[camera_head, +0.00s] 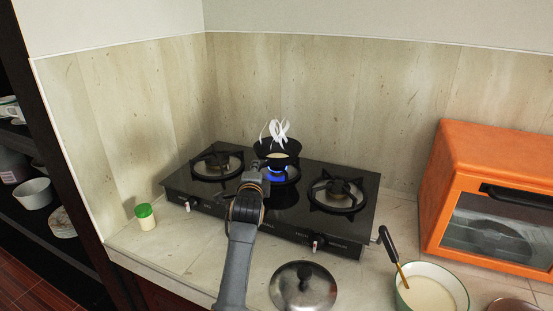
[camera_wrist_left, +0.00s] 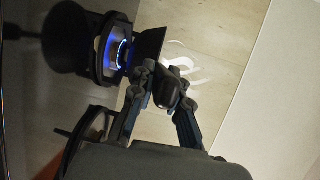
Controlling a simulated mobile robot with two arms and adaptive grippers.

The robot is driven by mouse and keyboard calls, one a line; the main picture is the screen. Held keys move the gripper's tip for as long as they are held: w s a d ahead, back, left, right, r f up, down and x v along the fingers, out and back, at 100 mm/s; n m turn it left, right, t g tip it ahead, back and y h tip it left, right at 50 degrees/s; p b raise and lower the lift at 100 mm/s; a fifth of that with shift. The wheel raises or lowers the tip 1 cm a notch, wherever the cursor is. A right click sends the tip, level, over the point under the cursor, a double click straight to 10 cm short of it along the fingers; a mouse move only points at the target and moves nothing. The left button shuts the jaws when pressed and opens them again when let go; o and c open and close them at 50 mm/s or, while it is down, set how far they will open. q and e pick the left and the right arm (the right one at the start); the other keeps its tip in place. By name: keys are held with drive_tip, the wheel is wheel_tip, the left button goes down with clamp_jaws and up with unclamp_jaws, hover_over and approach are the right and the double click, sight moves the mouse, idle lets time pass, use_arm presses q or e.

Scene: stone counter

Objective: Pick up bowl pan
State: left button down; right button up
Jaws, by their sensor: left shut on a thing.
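The small black bowl pan (camera_head: 277,147) is over the middle burner of the stove, with pale contents and white steam above it. A blue flame (camera_head: 275,174) shows just below it. I cannot tell whether the pan touches the burner grate. In the left wrist view the pan (camera_wrist_left: 150,45) is a dark shape beside the blue-lit burner. My left gripper (camera_head: 259,174) reaches in from the front. It also shows in the left wrist view (camera_wrist_left: 163,82), its fingers shut on the dark pan handle (camera_wrist_left: 168,92). My right gripper is in neither view.
The black stove (camera_head: 290,217) has empty left and right burners. In front lie a steel lid (camera_head: 303,286) and a bowl of pale liquid (camera_head: 428,294) with a ladle (camera_head: 390,248). An orange oven (camera_head: 475,150) stands at right, a green-capped jar (camera_head: 146,217) at left.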

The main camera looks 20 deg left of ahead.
use_arm(q)
drive_tip(key=shift+r, duration=0.15)
drive_tip(key=shift+r, duration=0.1)
drive_tip(key=shift+w+a+r+b, duration=0.1)
drive_tip(key=shift+r+b, duration=0.35)
drive_tip(key=shift+r, duration=0.7)
drive_tip(key=s+d+r+p, duration=0.1)
drive_tip(key=s+d+r, duration=0.2)
drive_tip(key=s+r, duration=0.3)
drive_tip(key=s+d+r+p, duration=0.2)
drive_tip(key=s+d+r, duration=0.1)
drive_tip(key=s+r, duration=0.3)
wheel_tip(320, 180, up, 2)
drive_tip(key=shift+s+d+r, duration=0.25)
drive_tip(key=shift+d, duration=0.1)
